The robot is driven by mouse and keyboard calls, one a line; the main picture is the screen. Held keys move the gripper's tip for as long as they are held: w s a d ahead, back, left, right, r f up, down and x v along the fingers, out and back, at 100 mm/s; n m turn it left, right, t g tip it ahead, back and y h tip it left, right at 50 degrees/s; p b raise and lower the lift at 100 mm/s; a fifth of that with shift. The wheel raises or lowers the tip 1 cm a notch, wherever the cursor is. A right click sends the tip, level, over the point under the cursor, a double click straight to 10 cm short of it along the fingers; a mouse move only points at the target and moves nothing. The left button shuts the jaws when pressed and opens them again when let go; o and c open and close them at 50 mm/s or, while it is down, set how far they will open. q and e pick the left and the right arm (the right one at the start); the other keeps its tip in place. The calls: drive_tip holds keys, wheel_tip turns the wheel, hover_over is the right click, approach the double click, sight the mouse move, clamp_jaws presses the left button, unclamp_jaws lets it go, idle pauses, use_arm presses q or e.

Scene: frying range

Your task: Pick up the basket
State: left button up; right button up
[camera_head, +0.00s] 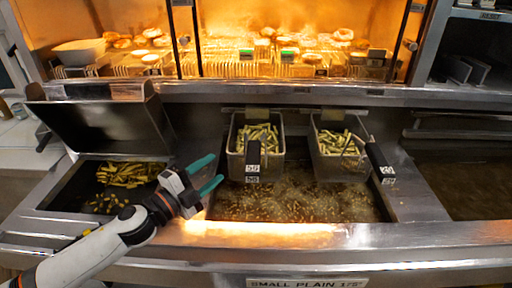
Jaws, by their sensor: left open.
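Two wire fry baskets hang at the back of the fryer vat. The left basket (237,138) and the right basket (325,160) both hold fries. The left basket's dark handle (253,158) points toward me and has white number labels. The right basket's handle (378,158) points to the front right. My left gripper (212,173) has teal fingers, spread open and empty. In the picture it is just left of the left basket's handle, apart from it. My right gripper is not in view.
The fryer vat (300,210) holds bubbling oil with loose bits. A bin with fries (130,173) lies to the left, below a raised metal panel (100,125). A metal front ledge (330,236) runs along the near side. Lit food shelves (270,70) stand behind.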

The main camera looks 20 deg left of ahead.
sight(252, 143)
use_arm(q)
drive_tip(key=w+d+r+m+g+h+p, duration=0.1)
drive_tip(key=w+d+m+p, duration=0.1)
drive_tip(key=w+d+r+m+g+h+p, duration=0.1)
drive_tip(key=w+d+m+h+p, duration=0.1)
drive_tip(key=w+d+m, duration=0.1)
drive_tip(key=w+d+r+m+g+h+p, duration=0.1)
drive_tip(key=w+d+m+p, duration=0.1)
drive_tip(key=w+d+p, duration=0.1)
drive_tip(key=shift+w+r+g, duration=0.25)
drive_tip(key=shift+g, duration=0.15)
drive_tip(key=shift+w+d+f, duration=0.15)
drive_tip(key=shift+w+d, duration=0.1)
drive_tip(key=shift+w, duration=0.05)
drive_tip(key=shift+s, duration=0.1)
drive_tip(key=shift+a, duration=0.1)
drive_tip(key=c, duration=0.3)
clamp_jaws()
